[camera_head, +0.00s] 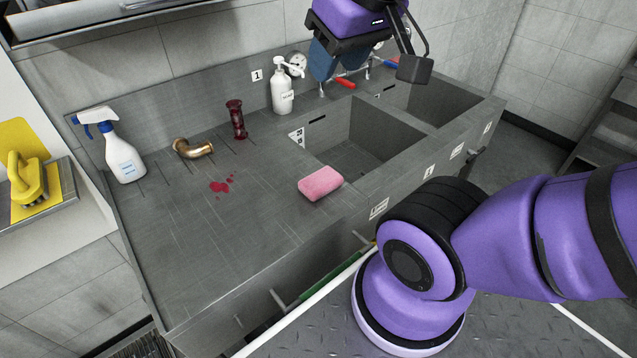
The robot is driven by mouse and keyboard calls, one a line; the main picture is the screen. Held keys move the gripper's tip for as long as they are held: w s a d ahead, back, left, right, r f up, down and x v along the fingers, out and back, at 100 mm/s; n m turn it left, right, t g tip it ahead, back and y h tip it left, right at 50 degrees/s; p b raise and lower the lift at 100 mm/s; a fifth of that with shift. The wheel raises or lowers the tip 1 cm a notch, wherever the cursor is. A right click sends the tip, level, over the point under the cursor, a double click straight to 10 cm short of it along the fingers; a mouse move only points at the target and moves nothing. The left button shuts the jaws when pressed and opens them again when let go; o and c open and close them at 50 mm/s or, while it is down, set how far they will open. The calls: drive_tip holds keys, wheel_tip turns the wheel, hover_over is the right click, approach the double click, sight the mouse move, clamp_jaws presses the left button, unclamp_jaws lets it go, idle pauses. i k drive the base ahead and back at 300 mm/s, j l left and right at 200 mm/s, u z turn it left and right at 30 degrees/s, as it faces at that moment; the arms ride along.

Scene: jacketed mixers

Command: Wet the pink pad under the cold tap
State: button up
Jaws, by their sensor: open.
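The pink pad (321,183) lies flat on the grey counter, at the front left edge of the left sink basin (350,140). Behind the basins are a red tap handle (345,83) and a blue tap handle (390,64); the blue one marks the cold side. My gripper (374,66) hangs at the top of the picture, over the back of the basins. It is open, with nothing seen between its fingers. It is well above and behind the pad, and hides part of the taps.
Red spots (221,186) mark the counter. A right basin (440,98) adjoins. The front left counter is clear.

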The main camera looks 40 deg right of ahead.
sight(390, 64)
drive_tip(key=l+z, duration=0.25)
drive_tip(key=l, duration=1)
drive_tip(key=l+z, duration=0.25)
drive_tip(key=l, duration=1.05)
